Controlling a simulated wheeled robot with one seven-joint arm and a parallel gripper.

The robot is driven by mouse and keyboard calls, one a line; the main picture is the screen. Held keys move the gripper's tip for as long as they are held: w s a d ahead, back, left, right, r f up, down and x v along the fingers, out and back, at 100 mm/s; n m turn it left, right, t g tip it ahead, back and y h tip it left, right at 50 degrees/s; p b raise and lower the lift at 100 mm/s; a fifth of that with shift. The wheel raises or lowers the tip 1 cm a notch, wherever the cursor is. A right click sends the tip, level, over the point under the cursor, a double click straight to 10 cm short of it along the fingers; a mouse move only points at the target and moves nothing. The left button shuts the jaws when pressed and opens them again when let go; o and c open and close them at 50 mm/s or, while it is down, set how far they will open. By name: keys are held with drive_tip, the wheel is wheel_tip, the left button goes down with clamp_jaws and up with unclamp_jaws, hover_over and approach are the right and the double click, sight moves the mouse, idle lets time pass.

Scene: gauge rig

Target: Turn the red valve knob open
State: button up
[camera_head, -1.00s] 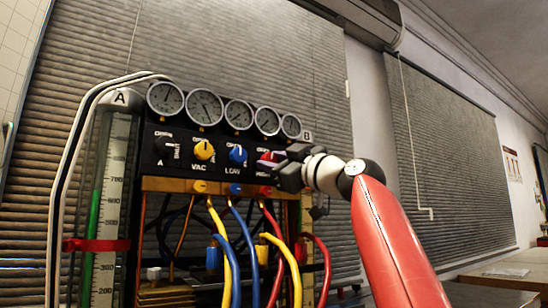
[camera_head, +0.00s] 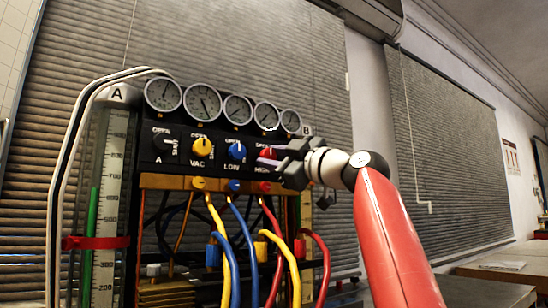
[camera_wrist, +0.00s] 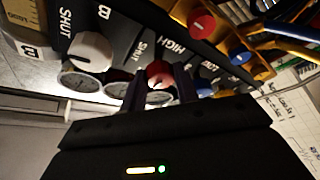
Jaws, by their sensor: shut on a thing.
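In the wrist view the red knob (camera_wrist: 157,71) shows between my two dark fingers. My gripper (camera_head: 268,155) reaches it from the right and is shut on it; it also shows in the wrist view (camera_wrist: 163,84).
A blue knob (camera_head: 237,151) sits close left of the red one, then a yellow knob (camera_head: 202,147) and a black one (camera_head: 165,143). Gauges (camera_head: 265,116) stand above. Yellow, blue and red hoses (camera_head: 273,240) hang below.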

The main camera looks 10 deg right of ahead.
drive_tip(key=o, duration=1)
drive_tip(key=shift+c, duration=0.2)
drive_tip(key=b+v, duration=0.4)
drive_tip(key=v, duration=0.3)
drive_tip(key=shift+s+d, duration=0.15)
drive_tip(key=shift+s, duration=0.2)
drive_tip(key=shift+f, duration=0.1)
